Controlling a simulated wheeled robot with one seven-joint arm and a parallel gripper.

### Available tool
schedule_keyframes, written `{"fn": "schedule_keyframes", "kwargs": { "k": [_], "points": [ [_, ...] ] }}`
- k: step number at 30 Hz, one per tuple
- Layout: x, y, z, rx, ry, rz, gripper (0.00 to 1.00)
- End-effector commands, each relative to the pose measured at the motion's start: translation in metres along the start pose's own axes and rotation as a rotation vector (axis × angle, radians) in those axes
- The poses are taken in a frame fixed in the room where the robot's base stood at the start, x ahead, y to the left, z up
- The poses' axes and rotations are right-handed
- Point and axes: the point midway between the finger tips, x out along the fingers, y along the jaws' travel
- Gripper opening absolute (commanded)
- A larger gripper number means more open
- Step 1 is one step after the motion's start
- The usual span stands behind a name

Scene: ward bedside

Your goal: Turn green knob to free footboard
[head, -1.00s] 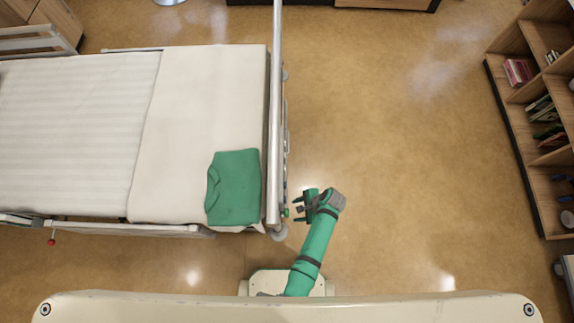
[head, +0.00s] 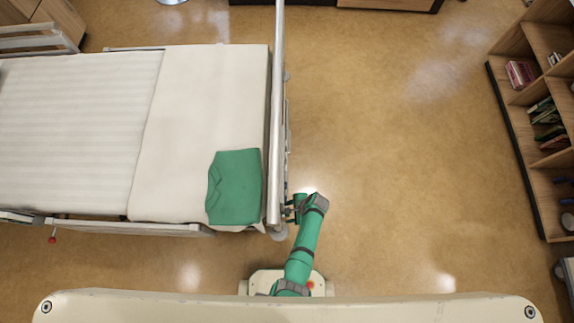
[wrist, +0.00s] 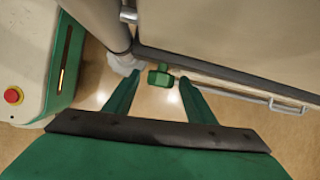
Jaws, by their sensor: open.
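The green knob (wrist: 161,76) shows in the wrist view at the lower edge of the footboard, beside the bed's corner post. My gripper (wrist: 158,92) is open, with its two green fingers to either side of the knob in that picture. I cannot tell how far the fingertips reach along it. In the head view the footboard (head: 276,120) is the long pale rail at the bed's right end. My gripper (head: 288,211) is at the near end of it, and the knob is hidden there.
A folded green garment (head: 234,187) lies on the bed (head: 190,110) near the footboard. A red ball-ended lever (head: 52,239) hangs at the bed's near side. Shelves (head: 535,110) stand at the far right. The floor (head: 400,150) between is clear.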

Motion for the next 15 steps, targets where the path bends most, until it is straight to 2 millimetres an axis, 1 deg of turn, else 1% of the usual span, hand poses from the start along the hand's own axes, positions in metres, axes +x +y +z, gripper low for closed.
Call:
{"fn": "schedule_keyframes", "kwargs": {
  "k": [8,9,11,12,14,15],
  "points": [
    [0.0015,-0.0002,0.0001,0.0,0.0,-0.001,0.5],
    [0.0015,-0.0002,0.0001,0.0,0.0,-0.001,0.48],
    [0.0015,-0.0001,0.0002,0.0,0.0,0.0,0.33],
    [0.0015,-0.0001,0.0002,0.0,0.0,0.0,0.24],
    [0.0014,0.0,0.0002,0.0,0.0,0.0,0.1],
    [0.0014,0.0,0.0002,0.0,0.0,0.0,0.1]
  ]
}}
